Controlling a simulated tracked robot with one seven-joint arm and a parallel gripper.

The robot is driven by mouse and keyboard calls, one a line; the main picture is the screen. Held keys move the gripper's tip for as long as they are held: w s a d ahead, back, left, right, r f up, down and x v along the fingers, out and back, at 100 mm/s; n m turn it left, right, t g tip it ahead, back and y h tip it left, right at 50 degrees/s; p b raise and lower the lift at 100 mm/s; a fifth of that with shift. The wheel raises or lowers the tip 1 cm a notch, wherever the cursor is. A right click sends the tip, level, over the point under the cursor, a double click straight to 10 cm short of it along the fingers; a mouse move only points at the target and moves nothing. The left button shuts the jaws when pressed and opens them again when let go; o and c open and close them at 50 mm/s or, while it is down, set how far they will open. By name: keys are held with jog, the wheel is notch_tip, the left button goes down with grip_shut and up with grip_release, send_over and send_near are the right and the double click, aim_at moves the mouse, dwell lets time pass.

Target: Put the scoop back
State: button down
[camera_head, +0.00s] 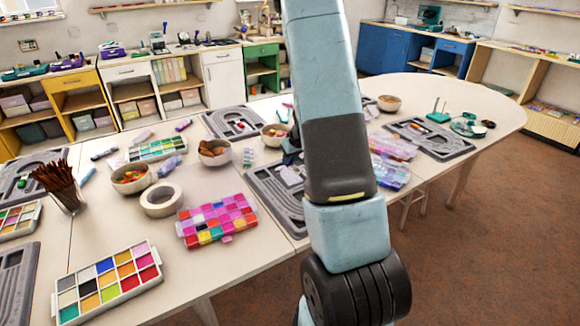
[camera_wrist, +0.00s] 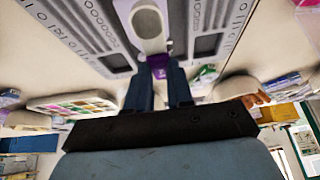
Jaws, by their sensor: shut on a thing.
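The scoop (camera_wrist: 149,22), with a pale oval bowl and a purple handle, shows at the top middle of the wrist view. My gripper (camera_wrist: 158,70) is shut on its purple handle. The bowl points away from the fingers, in front of a grey bead board (camera_wrist: 205,46). I cannot tell whether the scoop touches the board. In the head view, my gripper (camera_head: 291,152) is mostly hidden behind my arm, above the grey bead board (camera_head: 268,191). A pale patch beside it may be the scoop, but it is too small to tell.
Left of my arm are a pink bead box (camera_head: 218,240), a tape roll (camera_head: 160,211), bowls and a colourful bead tray (camera_head: 139,288). Clear bead boxes (camera_head: 391,147) and another grey board (camera_head: 455,147) lie to the right. White tabletop is free around the tape.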

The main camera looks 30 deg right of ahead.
aim_at(289, 166)
jog(key=shift+w+d+f, duration=0.15)
jog(key=shift+w+f, duration=0.2)
jog(key=shift+f, duration=0.2)
jog(key=shift+w+d+f, duration=0.1)
jog(key=shift+w+f, duration=0.2)
jog(key=shift+f, duration=1.5)
jog(key=shift+f, duration=0.2)
jog(key=c, duration=1)
grip_release()
